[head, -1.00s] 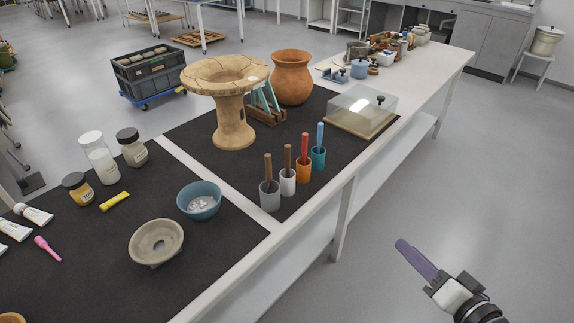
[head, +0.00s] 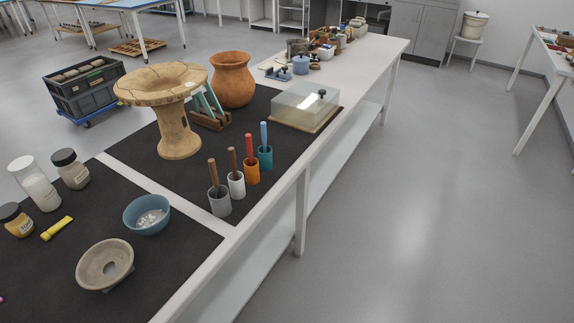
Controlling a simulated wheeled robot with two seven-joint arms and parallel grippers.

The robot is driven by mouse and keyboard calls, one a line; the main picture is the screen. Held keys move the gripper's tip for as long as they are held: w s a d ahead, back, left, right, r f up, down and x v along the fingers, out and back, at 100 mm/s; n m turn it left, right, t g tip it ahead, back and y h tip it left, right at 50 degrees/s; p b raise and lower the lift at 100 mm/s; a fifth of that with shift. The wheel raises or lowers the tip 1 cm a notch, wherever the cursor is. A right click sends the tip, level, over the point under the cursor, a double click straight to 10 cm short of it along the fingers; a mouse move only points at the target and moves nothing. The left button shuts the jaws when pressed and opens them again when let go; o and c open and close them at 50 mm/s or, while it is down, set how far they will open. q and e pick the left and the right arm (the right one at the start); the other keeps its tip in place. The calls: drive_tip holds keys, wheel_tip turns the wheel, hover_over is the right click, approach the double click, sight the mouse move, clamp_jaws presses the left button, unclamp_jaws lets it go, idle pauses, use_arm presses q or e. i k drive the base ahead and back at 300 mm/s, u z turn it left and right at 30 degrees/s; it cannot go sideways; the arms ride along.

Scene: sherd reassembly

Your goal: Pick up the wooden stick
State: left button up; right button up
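Two brown, wooden-looking sticks stand in small cups near the table's right edge in the head view. One brown stick (head: 212,173) leans in a grey cup (head: 219,202). The other brown stick (head: 232,160) is in a white cup (head: 236,186). I cannot tell which of them the task means. Their lower ends are hidden inside the cups. Neither of my grippers is in view.
Beside them are an orange cup (head: 252,172) with a red stick and a teal cup (head: 265,158) with a blue stick. A blue bowl (head: 147,215), a clay bowl (head: 105,265) and a pedestal vessel (head: 176,134) stand nearby. The floor right of the table is clear.

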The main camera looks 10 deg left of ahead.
sight(231, 149)
drive_tip(key=z, duration=1.25)
drive_tip(key=i, duration=1.35)
drive_tip(key=u, duration=2.35)
